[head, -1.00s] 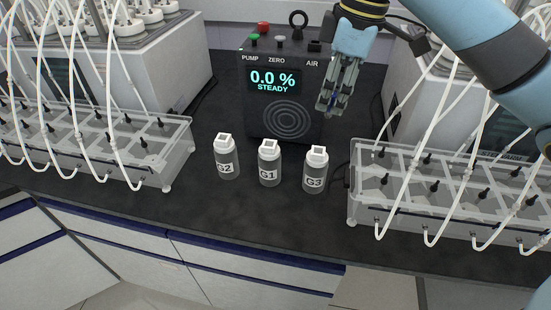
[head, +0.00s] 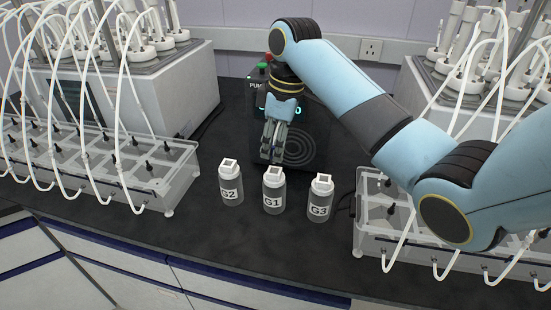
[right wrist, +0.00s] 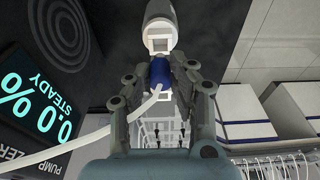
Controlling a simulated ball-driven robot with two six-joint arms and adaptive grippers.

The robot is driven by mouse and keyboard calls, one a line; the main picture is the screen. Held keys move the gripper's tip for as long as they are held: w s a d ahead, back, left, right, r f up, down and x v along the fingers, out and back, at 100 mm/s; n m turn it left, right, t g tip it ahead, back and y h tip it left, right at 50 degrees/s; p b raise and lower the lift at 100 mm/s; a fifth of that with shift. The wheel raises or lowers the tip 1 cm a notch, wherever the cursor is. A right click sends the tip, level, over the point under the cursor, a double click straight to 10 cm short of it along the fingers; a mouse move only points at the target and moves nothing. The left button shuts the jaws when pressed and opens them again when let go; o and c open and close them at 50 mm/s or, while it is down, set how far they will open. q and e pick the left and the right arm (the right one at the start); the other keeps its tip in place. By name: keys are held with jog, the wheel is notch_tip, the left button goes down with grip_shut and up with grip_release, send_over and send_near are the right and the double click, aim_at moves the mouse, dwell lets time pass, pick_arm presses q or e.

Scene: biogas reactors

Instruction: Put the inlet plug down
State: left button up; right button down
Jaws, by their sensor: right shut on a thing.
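My right gripper (head: 273,155) is above and just behind the bottle G1 (head: 273,196), in front of the black analyser box (head: 319,140). In the right wrist view its fingers (right wrist: 160,78) are shut on the blue inlet plug (right wrist: 159,73), with a white tube (right wrist: 85,140) running off to the left. A bottle's white square cap (right wrist: 160,40) lies just beyond the plug; I cannot tell whether they touch. In the head view the fingers hide the plug. My left gripper is not in view.
Bottle G2 (head: 230,186) stands left of G1 and bottle G3 (head: 319,199) right of it. Clear racks with white tubes stand at the left (head: 150,188) and right (head: 370,228). The dark bench (head: 235,245) is free in front of the bottles.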

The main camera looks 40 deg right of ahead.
notch_tip(320, 180, down, 4)
jog(key=shift+r+p, duration=0.1)
jog(key=shift+p, duration=0.2)
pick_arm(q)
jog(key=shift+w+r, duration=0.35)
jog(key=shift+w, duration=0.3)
pick_arm(e)
jog(key=c, duration=1.2)
grip_release()
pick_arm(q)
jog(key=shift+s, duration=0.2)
pick_arm(e)
jog(key=shift+o, duration=0.2)
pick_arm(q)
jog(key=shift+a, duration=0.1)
pick_arm(e)
notch_tip(320, 180, up, 12)
jog(key=s+d, duration=0.1)
jog(key=shift+s, duration=0.25)
